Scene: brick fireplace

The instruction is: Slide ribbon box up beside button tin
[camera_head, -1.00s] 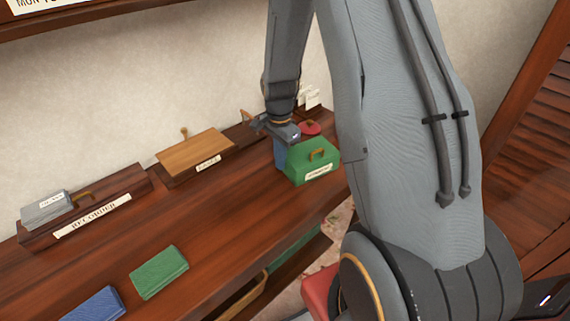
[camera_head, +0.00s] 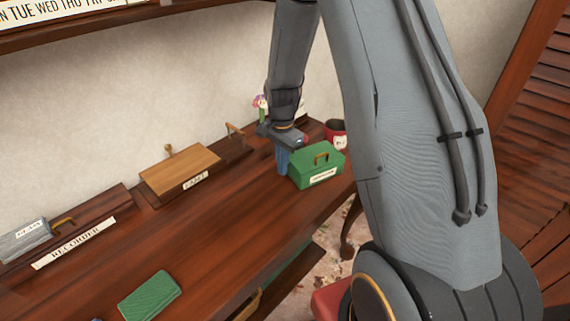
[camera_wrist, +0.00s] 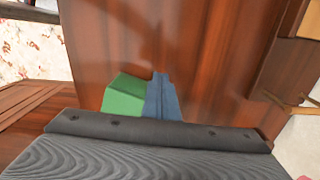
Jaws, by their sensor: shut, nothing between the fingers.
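The green box (camera_head: 316,166) with a brass handle and a pale label too small to read stands upright near the desk's right end. I take it as the ribbon box. A sliver of something red (camera_head: 305,139) shows behind it, possibly the button tin, mostly hidden by the box and my wrist. My gripper (camera_head: 282,163) has its blue fingers shut and empty, pointing down against or very near the box's left side. In the wrist view, the green box (camera_wrist: 124,95) lies just left of the blue fingers (camera_wrist: 161,98); contact is hard to confirm.
A green book (camera_head: 150,296) lies at the front. Bare desk (camera_head: 220,230) lies left of the gripper.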

